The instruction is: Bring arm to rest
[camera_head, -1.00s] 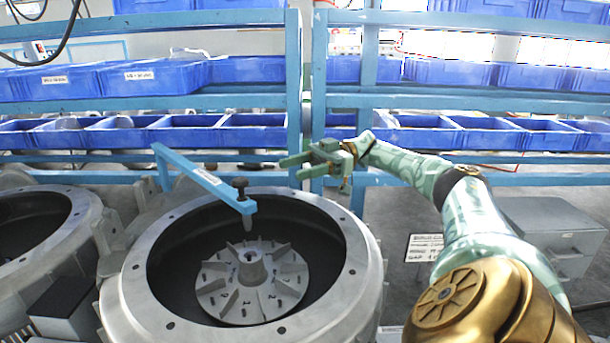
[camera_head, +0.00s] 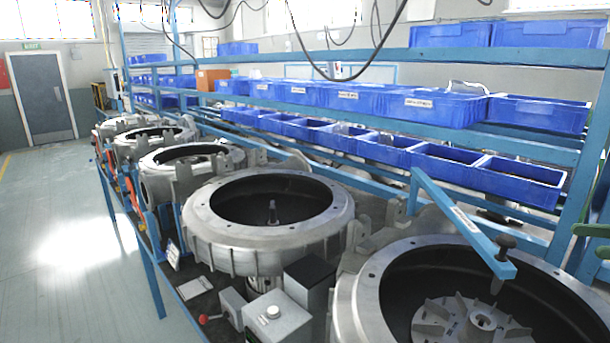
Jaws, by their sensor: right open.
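My right gripper (camera_head: 588,239) shows only at the right edge of the head view. Its green fingers are apart and it is empty; the rest of the hand and arm is out of the picture. It is to the right of the blue bracket (camera_head: 452,212) that reaches over the nearest blower housing (camera_head: 367,292). Inside that housing a grey finned impeller (camera_head: 437,322) is partly cut off by the lower edge. My left gripper is not in view.
Several more round blower housings (camera_head: 217,227) stand in a row along the bench to the far left. Blue bins (camera_head: 520,180) fill the rack behind. Dark cables (camera_head: 345,78) hang above. The floor (camera_head: 60,220) at left is clear, with a grey door (camera_head: 43,98) beyond.

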